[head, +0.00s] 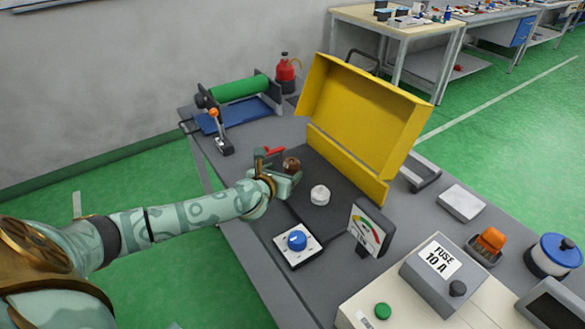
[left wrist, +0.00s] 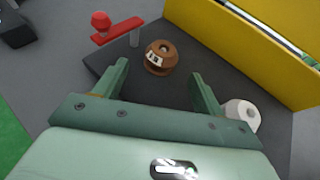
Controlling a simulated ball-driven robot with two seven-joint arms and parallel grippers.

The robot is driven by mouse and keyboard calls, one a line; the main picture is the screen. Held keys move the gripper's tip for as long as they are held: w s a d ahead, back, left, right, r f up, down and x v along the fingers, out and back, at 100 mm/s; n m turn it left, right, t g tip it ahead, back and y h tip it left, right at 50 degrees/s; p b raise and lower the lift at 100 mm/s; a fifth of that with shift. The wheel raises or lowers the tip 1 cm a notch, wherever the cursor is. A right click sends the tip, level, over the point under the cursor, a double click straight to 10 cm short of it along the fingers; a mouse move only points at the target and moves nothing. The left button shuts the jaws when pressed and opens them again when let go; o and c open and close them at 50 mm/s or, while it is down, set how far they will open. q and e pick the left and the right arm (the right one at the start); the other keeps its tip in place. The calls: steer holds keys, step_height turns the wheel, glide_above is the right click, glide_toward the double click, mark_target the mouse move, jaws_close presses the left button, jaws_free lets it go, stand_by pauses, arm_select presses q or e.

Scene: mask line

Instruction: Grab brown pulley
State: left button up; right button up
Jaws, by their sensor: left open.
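The brown pulley (left wrist: 160,58) sits on a dark mat in front of the open yellow case. It has a small white label on its side and a hole in its top. In the head view the brown pulley (head: 291,165) shows just beyond my left gripper (head: 281,175). In the left wrist view my left gripper (left wrist: 160,82) is open, with one finger on each side of the pulley's line. The pulley lies ahead of the fingertips and is not held. My right gripper is not in view.
A white knob (head: 320,195) stands right of the pulley, close to the right finger in the wrist view. A red lever (left wrist: 117,29) stands left of it. The yellow case (head: 362,110) rises behind. A blue dial (head: 297,240) and a gauge (head: 369,231) are nearer.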

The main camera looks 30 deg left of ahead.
mark_target(288, 168)
arm_select(q)
steer(key=b+x, duration=0.1)
steer(key=x, duration=0.3)
steer(key=shift+w+f+b, duration=0.15)
steer(key=shift+w+b, duration=0.2)
steer(key=shift+b, duration=0.05)
steer(key=shift+s, duration=0.1)
steer(key=c, duration=1.1)
